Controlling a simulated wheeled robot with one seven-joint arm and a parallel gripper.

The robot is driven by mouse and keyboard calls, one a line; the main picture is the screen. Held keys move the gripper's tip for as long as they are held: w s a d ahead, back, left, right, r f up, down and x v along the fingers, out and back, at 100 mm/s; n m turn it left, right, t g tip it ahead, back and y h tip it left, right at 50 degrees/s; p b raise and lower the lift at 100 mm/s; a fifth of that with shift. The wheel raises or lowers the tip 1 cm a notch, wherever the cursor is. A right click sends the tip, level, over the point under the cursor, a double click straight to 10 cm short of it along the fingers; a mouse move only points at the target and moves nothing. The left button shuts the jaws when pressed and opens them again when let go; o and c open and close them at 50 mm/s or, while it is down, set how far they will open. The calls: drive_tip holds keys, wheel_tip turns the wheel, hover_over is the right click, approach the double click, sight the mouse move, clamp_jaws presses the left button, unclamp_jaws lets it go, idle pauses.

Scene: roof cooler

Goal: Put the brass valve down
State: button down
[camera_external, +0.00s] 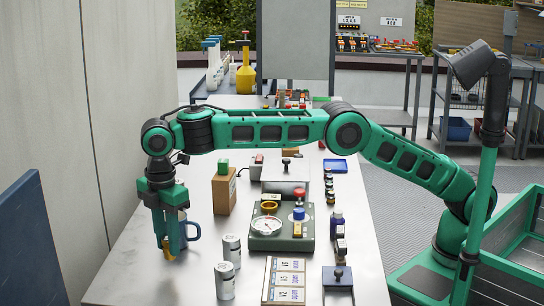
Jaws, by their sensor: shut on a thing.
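My gripper (169,240) points straight down over the left side of the metal table. It is shut on the brass valve (168,254), a small golden piece showing at the fingertips. The fingers hide much of the valve. The valve is at or just above the table top; I cannot tell whether it touches. A blue mug (192,232) stands right beside the fingers, partly hidden by them.
Two silver cans (229,262) stand to the right of the gripper. A green gauge panel (282,232) sits mid-table. The table's front left (140,285) is bare.

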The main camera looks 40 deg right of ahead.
drive_tip(key=shift+f, duration=1.9)
drive_tip(key=shift+f, duration=0.15)
drive_tip(key=c, duration=1.4)
unclamp_jaws()
drive_tip(key=shift+c, duration=0.2)
drive_tip(key=shift+r, duration=3.95)
